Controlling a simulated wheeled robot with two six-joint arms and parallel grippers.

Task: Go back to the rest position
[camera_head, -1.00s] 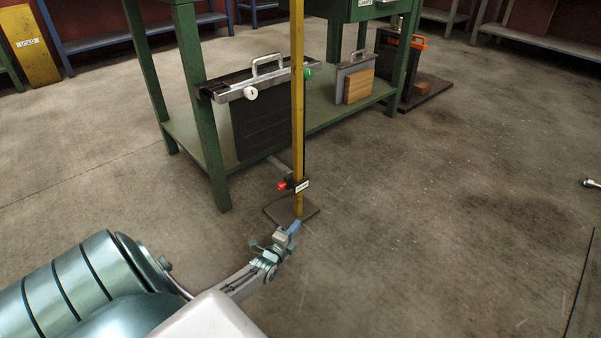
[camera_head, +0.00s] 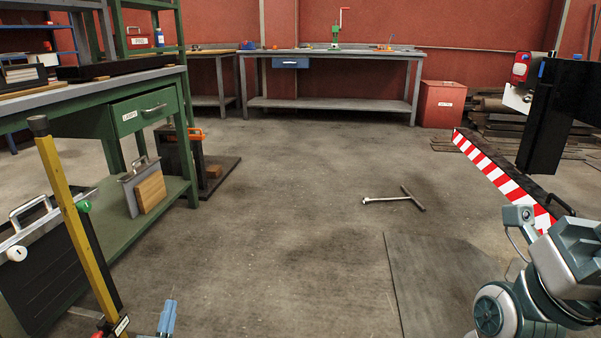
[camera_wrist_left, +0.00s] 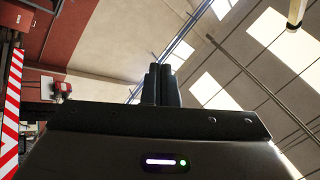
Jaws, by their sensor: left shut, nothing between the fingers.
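My left gripper (camera_head: 167,318) shows at the bottom of the head view, left of the middle, with its blue fingertips close together. It is shut and empty. In the left wrist view its two dark fingers (camera_wrist_left: 161,85) are pressed together with nothing between them. Behind them that view shows the ceiling, skylights and red wall. Parts of my right arm (camera_head: 550,265) show at the lower right of the head view, but I cannot make out its gripper.
A green workbench (camera_head: 150,108) and a yellow post (camera_head: 75,218) stand at the left. A red-and-white striped barrier (camera_head: 500,178) and a black upright (camera_head: 550,125) are at the right. A T-shaped tool (camera_head: 412,197) lies on the floor near a dark plate (camera_head: 440,280).

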